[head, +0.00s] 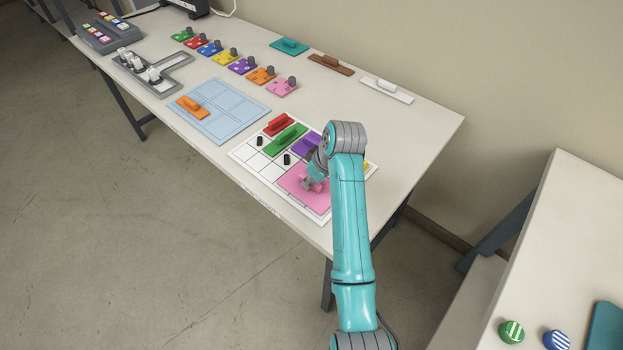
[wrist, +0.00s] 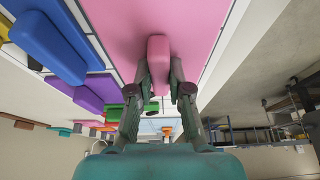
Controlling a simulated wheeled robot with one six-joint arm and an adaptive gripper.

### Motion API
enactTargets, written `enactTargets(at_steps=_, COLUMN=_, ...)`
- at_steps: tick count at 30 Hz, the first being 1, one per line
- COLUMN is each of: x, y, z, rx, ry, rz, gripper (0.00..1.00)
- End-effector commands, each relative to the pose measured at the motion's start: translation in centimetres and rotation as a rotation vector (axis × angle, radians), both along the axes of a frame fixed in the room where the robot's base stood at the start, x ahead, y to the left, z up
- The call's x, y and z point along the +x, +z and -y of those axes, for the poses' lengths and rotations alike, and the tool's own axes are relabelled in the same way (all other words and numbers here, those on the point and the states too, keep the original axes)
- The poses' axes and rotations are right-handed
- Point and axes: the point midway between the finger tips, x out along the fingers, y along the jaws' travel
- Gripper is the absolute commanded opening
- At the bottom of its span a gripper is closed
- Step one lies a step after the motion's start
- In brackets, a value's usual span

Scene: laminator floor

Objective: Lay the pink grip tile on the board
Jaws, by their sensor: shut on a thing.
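The pink grip tile (head: 298,188) is a large flat pink square at the near end of the white gridded board (head: 236,153). It appears level with the board; I cannot tell whether it touches it or hangs just above. My gripper (head: 314,184) is shut on the tile's raised pink grip. In the wrist view my gripper (wrist: 160,78) has one finger on each side of the grip (wrist: 158,55), with the tile (wrist: 130,22) beyond. On the board are a red tile (head: 278,125), a green tile (head: 285,139) and a purple tile (head: 306,146). My arm hides part of the board's right side.
Black pegs (head: 287,160) stand on the board's left cells. A blue sheet (head: 225,99) with an orange tile (head: 192,108) lies farther back. Several knobbed tiles (head: 260,75) line the table.

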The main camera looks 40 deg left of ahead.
Motion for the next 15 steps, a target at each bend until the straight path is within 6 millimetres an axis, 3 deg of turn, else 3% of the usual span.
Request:
enactTargets(at_steps=4, x=0.01, y=-0.25, z=-0.02, rx=0.001, ry=0.0, rz=0.0, gripper=0.0)
enactTargets(at_steps=5, x=0.01, y=-0.26, z=-0.01, rx=0.0, ry=0.0, rz=0.0, gripper=0.26)
enactTargets(at_steps=7, x=0.0, y=-0.25, z=0.0, rx=0.0, ry=0.0, rz=0.0, gripper=0.43)
enactTargets(at_steps=15, x=0.01, y=-0.21, z=-0.01, rx=0.0, ry=0.0, rz=0.0, gripper=0.43)
